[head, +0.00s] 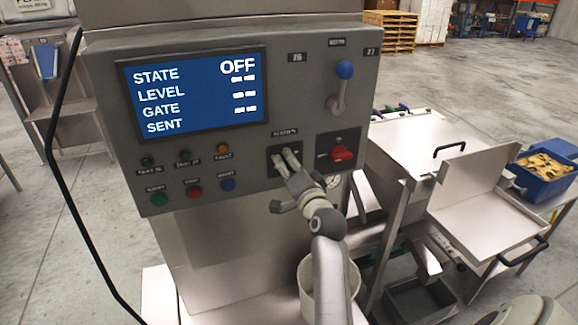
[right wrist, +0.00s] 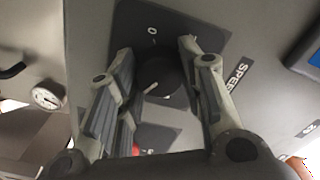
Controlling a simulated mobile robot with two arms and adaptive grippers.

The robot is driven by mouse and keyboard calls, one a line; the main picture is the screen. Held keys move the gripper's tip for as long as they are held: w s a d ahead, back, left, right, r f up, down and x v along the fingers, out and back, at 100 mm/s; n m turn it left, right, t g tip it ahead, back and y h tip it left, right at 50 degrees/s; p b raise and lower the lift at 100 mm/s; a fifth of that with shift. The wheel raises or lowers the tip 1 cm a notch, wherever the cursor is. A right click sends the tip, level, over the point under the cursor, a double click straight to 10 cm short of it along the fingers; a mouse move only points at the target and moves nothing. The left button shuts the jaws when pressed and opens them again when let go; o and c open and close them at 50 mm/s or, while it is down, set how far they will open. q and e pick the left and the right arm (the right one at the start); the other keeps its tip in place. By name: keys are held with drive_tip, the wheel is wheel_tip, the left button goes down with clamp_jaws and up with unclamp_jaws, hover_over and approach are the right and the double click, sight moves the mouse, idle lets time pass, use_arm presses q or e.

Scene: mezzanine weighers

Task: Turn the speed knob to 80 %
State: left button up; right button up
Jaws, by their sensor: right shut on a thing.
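A light pointer line shows on the knob's face. In the head view my right gripper (head: 289,158) reaches up to the panel and hides most of the knob. The screen (head: 196,93) reads STATE OFF, with dashes for LEVEL and GATE. My left gripper is not in view.
A red rotary switch (head: 342,154) sits just right of the knob, and a blue-tipped lever (head: 343,80) is above it. Indicator lamps and push buttons (head: 193,187) are at the left. A white bucket (head: 352,285) stands below my right arm.

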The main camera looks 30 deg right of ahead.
drive_tip(key=shift+f, duration=0.2)
drive_tip(key=o, duration=0.9)
drive_tip(key=shift+o, duration=0.7)
drive_tip(key=shift+r, duration=0.15)
